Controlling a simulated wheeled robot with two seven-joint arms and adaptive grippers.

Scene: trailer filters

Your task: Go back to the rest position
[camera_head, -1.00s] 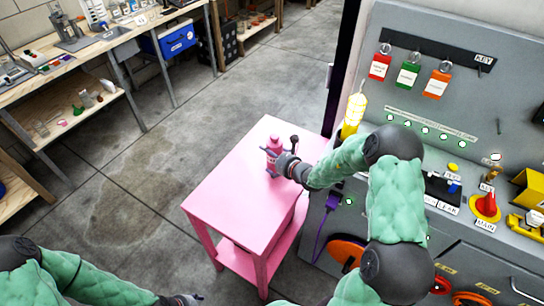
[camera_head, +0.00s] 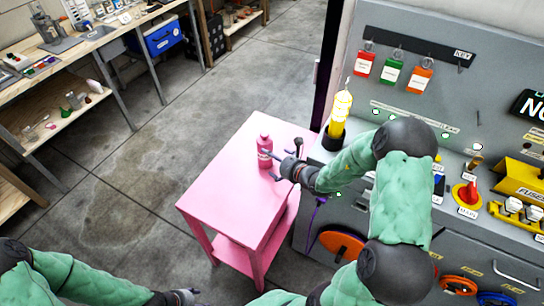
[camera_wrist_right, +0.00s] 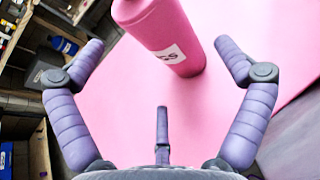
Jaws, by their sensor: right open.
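A pink bottle (camera_head: 264,154) with a white label stands upright on the pink table (camera_head: 225,185). My right gripper (camera_head: 273,165) is open, just to the right of the bottle, its fingers pointing toward it. In the right wrist view the bottle (camera_wrist_right: 165,42) is ahead of the spread fingers (camera_wrist_right: 160,62), and nothing is held between them. My left gripper (camera_head: 188,297) is at the bottom edge of the head view, small and partly cut off, so its jaws cannot be judged.
The grey control panel (camera_head: 440,75) with a yellow lamp (camera_head: 339,115), hanging tags and a red main knob (camera_head: 467,192) stands close by my right arm. A dark handle-like item (camera_head: 298,146) is behind the right gripper. A workbench (camera_head: 85,45) lies at upper left. The floor between is clear.

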